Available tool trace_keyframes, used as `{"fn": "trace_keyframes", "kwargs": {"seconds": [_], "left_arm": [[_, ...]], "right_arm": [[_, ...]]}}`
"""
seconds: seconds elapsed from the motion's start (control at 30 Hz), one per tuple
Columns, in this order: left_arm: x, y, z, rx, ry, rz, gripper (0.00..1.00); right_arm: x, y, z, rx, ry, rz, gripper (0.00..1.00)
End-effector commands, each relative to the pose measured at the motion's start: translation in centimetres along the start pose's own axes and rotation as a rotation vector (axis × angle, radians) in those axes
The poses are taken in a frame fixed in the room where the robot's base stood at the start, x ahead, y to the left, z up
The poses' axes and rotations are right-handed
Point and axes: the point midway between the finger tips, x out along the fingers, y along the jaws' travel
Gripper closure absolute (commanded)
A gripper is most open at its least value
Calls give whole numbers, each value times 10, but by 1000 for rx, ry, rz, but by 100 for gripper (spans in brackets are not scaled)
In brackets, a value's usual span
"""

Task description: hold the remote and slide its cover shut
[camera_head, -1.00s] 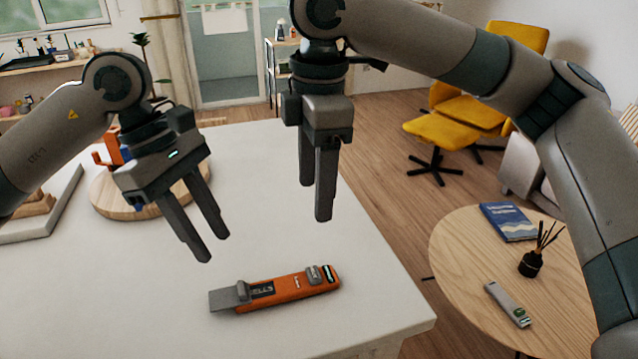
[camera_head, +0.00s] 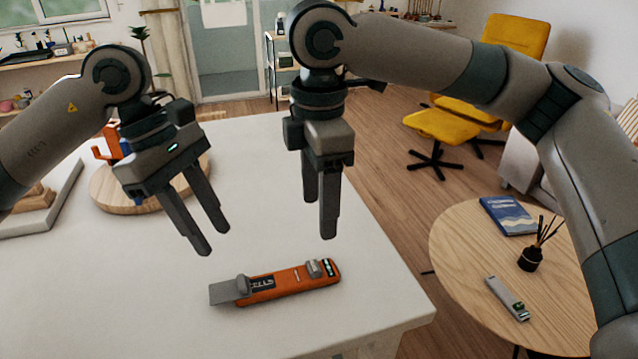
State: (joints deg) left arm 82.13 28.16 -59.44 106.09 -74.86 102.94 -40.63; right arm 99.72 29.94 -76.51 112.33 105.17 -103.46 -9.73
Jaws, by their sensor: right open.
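The orange remote (camera_head: 296,280) lies flat on the white table, angled slightly up to the right. Its grey cover (camera_head: 224,292) juts out past the left end, with a raised grey knob near the orange body. A grey block and dark end with small lit marks sit at the right end. My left gripper (camera_head: 213,242) is open and empty, above and left of the remote, near the cover end. My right gripper (camera_head: 319,218) is open and empty, above the remote's right end. Neither gripper touches the remote.
The white table (camera_head: 120,285) is bare around the remote. A round wooden board (camera_head: 118,199) with an orange object (camera_head: 107,148) stands behind my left gripper. A round side table (camera_head: 465,255) at right holds a blue book (camera_head: 508,215), a reed diffuser (camera_head: 531,258) and a grey device (camera_head: 508,299).

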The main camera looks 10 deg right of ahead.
Motion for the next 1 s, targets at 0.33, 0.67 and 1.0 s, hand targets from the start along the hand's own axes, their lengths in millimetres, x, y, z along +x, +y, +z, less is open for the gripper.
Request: {"fn": "trace_keyframes", "kwargs": {"seconds": [0.33, 0.67, 1.0], "left_arm": [[0, 0, 0, 0, 0, 0, 69], [0, 0, 0, 0, 0, 0, 69], [0, 0, 0, 0, 0, 0, 69]], "right_arm": [[58, 0, 1, 0, -2, -2, 41], [109, 0, 0, 0, 0, -1, 41], [133, 0, 0, 0, -1, 0, 41]]}}
